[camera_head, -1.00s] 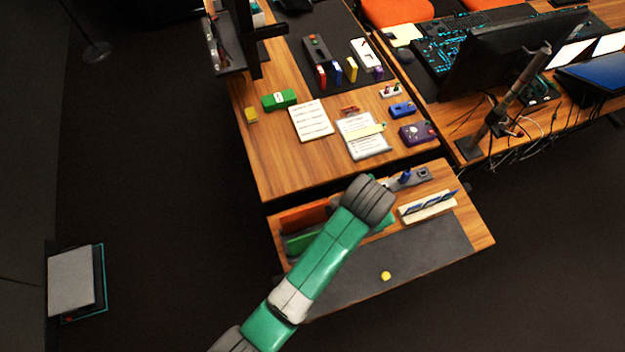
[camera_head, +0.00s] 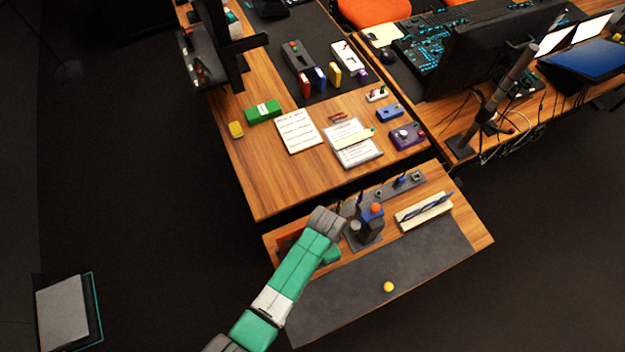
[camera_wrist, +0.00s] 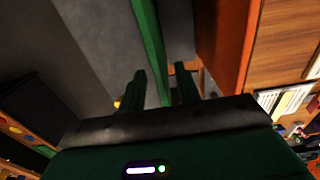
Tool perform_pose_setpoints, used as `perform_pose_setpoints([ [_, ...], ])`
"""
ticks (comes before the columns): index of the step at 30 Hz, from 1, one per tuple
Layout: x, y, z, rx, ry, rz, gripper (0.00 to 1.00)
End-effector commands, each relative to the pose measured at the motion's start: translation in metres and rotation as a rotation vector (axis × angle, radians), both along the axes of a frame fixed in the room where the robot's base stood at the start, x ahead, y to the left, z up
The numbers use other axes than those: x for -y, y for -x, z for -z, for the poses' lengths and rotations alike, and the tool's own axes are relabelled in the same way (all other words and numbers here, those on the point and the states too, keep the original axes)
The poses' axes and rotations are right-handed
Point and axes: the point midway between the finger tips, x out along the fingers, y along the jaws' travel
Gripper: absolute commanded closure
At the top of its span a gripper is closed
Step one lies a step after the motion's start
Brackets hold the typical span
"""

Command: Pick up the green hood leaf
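The green hood leaf (camera_wrist: 152,50) shows in the wrist view as a long, thin upright strip. It runs between the two fingers of my gripper (camera_wrist: 162,88), with narrow gaps seeming to show on both sides, so the fingers look open around it.
An orange-red panel (camera_wrist: 225,45) stands close to the right of the leaf. A dark device with an orange ball (camera_head: 376,209) stands right of my wrist. A cream rack (camera_head: 424,211) is farther right. A yellow ball (camera_head: 389,286) lies on the dark mat (camera_head: 340,300).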

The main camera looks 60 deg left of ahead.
Motion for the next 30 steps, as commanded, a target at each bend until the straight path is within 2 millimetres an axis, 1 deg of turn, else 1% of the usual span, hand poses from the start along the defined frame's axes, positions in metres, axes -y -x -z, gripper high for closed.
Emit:
perform_pose_setpoints([
  [1,0.000,0.000,0.005,0.000,0.000,0.000,0.67],
  [3,0.000,0.000,0.008,0.000,0.000,0.000,0.67],
  [8,0.000,0.000,0.008,0.001,-0.001,0.000,0.67],
  [9,0.000,0.000,0.008,0.001,-0.001,0.001,0.71],
  [11,0.000,0.000,0.008,0.001,-0.001,0.001,0.83],
  [13,0.000,0.000,0.008,0.001,-0.001,0.001,0.97],
  [14,0.000,0.000,0.008,0.001,-0.001,0.001,1.00],
  [25,0.000,0.000,0.005,0.001,-0.001,0.001,1.00],
  [28,0.000,-0.001,-0.003,0.003,-0.002,0.001,1.00],
  [30,0.000,-0.001,-0.013,0.003,-0.003,0.001,1.00],
])
